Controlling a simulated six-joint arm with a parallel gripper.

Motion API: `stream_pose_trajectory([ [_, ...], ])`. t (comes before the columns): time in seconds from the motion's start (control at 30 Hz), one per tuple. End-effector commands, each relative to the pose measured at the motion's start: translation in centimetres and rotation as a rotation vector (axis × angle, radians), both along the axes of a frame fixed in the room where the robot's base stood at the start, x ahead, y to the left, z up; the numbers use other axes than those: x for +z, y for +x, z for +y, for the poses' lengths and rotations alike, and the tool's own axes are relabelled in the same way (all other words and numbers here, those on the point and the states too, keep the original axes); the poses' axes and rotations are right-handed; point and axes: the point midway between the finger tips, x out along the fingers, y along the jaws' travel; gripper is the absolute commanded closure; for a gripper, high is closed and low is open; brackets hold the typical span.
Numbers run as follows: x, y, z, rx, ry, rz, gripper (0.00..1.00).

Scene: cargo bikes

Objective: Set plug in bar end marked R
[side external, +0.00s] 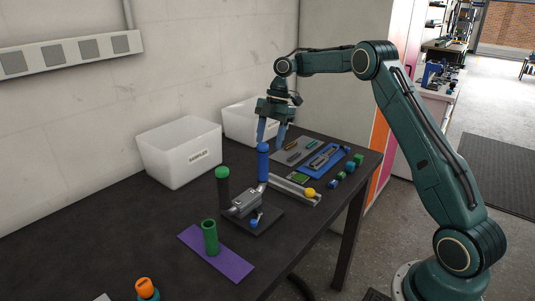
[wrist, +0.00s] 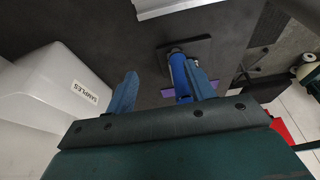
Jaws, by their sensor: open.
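A handlebar piece on a dark plate (side external: 265,222) has two upright ends: a black one with a green top (side external: 222,190) and a blue one (side external: 263,165). My gripper (side external: 270,143) is open, pointing down at the top of the blue end. In the wrist view my gripper (wrist: 163,88) has its fingers spread, and the blue end (wrist: 178,72) shows beside and partly behind the right finger. I cannot tell whether the fingers are around it. No R mark is readable, and I cannot tell which thing is the plug.
A green tube (side external: 210,238) stands on a purple mat (side external: 232,266). White bins (side external: 180,155) stand by the wall. A metal rail (side external: 290,187) with a yellow ball (side external: 309,192), a blue tray (side external: 330,163) and small blocks lie to the right. An orange-topped thing (side external: 145,287) is in front.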

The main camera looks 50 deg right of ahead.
Motion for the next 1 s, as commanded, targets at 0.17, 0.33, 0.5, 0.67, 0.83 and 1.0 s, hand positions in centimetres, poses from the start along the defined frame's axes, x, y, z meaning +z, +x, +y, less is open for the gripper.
stream_pose_trajectory([
  [0.17,-2.1,0.1,-1.6,-0.002,-0.005,0.004,0.46],
  [0.33,-3.9,0.2,-2.4,0.003,-0.009,0.005,0.46],
  [0.5,-6.1,0.1,-2.4,0.002,-0.010,0.007,0.46],
  [0.67,-8.4,0.2,-2.3,0.003,-0.010,0.006,0.46],
  [0.83,-10.6,0.2,-2.3,0.002,-0.011,0.004,0.46],
  [1.0,-12.2,0.2,-2.4,0.002,-0.011,0.004,0.46],
])
